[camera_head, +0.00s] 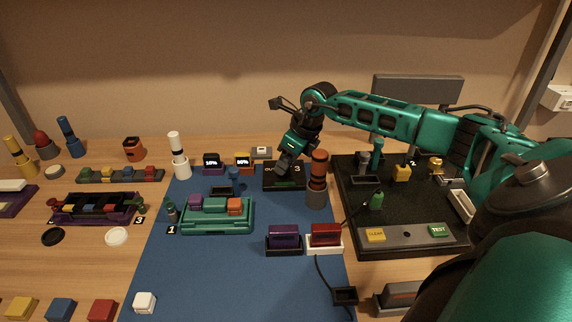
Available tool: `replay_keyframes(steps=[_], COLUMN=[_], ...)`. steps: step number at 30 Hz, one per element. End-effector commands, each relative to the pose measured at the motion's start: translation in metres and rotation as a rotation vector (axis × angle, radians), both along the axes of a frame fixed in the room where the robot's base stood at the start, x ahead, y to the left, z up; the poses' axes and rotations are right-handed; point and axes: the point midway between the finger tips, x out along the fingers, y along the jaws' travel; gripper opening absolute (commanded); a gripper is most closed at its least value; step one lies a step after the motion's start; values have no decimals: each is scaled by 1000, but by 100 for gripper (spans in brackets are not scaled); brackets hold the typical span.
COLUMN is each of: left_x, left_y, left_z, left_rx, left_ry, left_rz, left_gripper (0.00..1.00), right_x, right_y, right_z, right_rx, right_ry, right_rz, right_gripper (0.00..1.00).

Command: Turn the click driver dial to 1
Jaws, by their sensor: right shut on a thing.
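My right gripper (282,167) reaches in from the right and points down at a small black block (295,183) at the back edge of the blue mat. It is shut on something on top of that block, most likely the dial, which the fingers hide. A white "3" shows on the block beside the fingers; other marks are too small to read. An orange and dark grey upright cylinder (317,180), perhaps the click driver, stands just right of the block, apart from the fingers. My left gripper is not in view.
A green tray (217,227) with coloured blocks sits on the blue mat (230,285). A black panel (400,215) with CLEAR and TEST buttons lies to the right, under my right arm. Purple and red blocks in holders (305,240) stand in front. The mat's front is mostly clear.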

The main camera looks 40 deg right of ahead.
Motion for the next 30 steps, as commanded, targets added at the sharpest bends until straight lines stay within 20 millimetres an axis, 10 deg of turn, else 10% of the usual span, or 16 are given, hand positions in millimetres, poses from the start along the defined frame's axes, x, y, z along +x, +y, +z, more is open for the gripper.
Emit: replay_keyframes(steps=[30], left_x=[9], left_y=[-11], left_z=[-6], left_rx=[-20], left_ry=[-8], left_rz=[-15], left_gripper=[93], right_x=[2], right_y=[-3], right_z=[0], right_rx=[-3], right_ry=[-1], right_rz=[589], right_gripper=[2])
